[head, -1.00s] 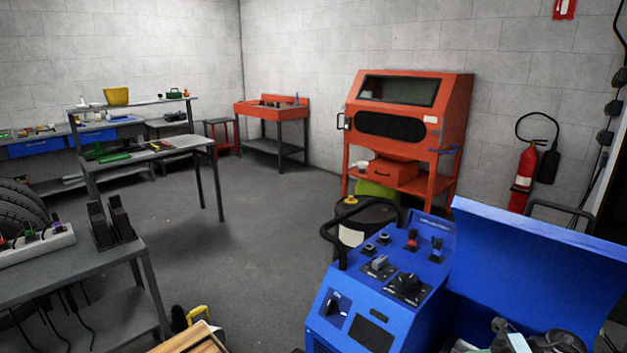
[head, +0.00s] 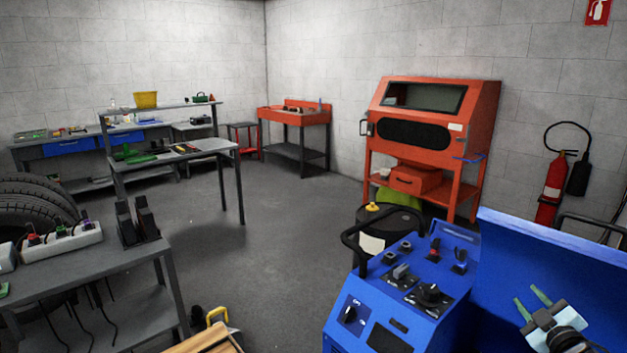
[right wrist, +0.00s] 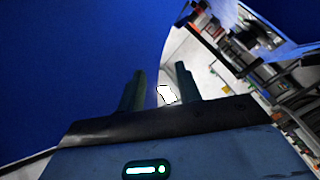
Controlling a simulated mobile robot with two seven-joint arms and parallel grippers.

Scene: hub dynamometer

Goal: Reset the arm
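My right gripper (head: 526,293) is in the lower right of the head view, in front of the blue machine's raised panel (head: 560,260). Its two greenish fingers stand apart with nothing held between them. The right wrist view also shows the parted fingers (right wrist: 160,70), with blue surface filling much of the left and top. A small white patch shows between them; I cannot tell what it is. My left gripper is in neither view. The blue control console (head: 405,295) carries several knobs and switches and a black handle bar.
A grey table (head: 100,262) with a white power strip stands at left. An orange cabinet (head: 480,105) stands behind the console, with a dark drum (head: 405,225) near its foot. A fire extinguisher (head: 555,180) hangs at right. The middle floor (head: 280,230) is clear.

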